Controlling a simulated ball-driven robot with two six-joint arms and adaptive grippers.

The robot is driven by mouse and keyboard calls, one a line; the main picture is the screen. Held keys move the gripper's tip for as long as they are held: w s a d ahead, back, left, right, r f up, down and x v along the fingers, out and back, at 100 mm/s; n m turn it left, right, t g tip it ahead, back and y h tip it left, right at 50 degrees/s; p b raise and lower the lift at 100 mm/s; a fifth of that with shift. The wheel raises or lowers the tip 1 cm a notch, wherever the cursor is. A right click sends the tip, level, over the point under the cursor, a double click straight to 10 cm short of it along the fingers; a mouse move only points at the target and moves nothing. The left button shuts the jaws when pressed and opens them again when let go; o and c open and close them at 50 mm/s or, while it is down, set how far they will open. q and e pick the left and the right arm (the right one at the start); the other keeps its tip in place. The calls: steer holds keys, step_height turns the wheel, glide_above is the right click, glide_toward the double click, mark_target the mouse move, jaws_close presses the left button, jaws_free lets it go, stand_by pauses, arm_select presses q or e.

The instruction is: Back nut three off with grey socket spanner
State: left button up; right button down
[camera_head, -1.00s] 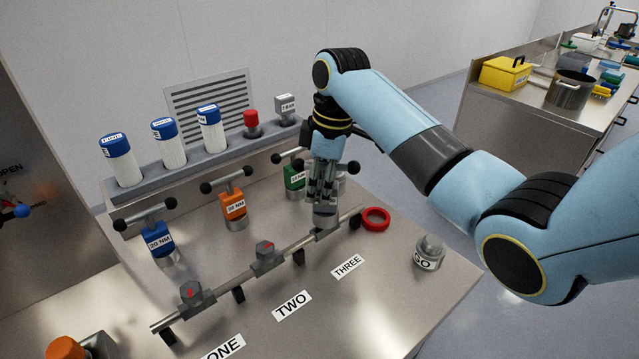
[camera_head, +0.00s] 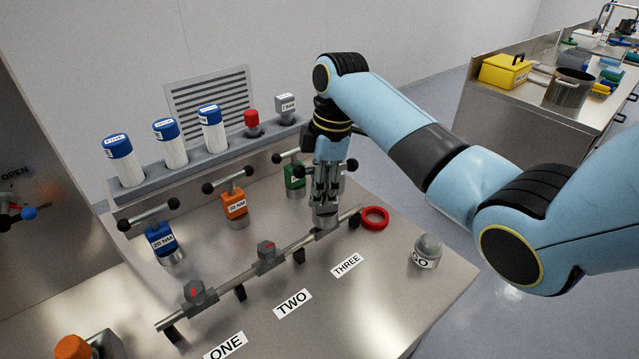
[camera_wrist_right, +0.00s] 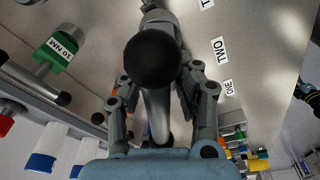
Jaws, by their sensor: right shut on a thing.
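My right gripper (camera_head: 326,192) is shut on the grey socket spanner (camera_head: 325,215) and points down. The spanner stands upright at the far right end of the pipe, behind the THREE label (camera_head: 347,264). Its socket covers that spot, so nut three is hidden, and I cannot tell how far the socket is seated. In the right wrist view, the spanner's black handle ball (camera_wrist_right: 152,60) shows between the spread finger links. My left gripper is not in view.
The pipe (camera_head: 215,287) carries fittings at ONE and TWO. Blue (camera_head: 161,240), orange (camera_head: 235,206) and green (camera_head: 294,178) spanners stand behind. A red ring (camera_head: 375,218) lies right of the pipe, near a grey weight (camera_head: 427,251).

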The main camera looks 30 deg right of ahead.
steer(key=n, duration=0.4)
steer(key=n+g, duration=0.1)
steer(key=n, duration=0.1)
steer(key=shift+s+r, duration=0.1)
steer(key=shift+s, duration=0.15)
steer(key=shift+r, duration=3.5)
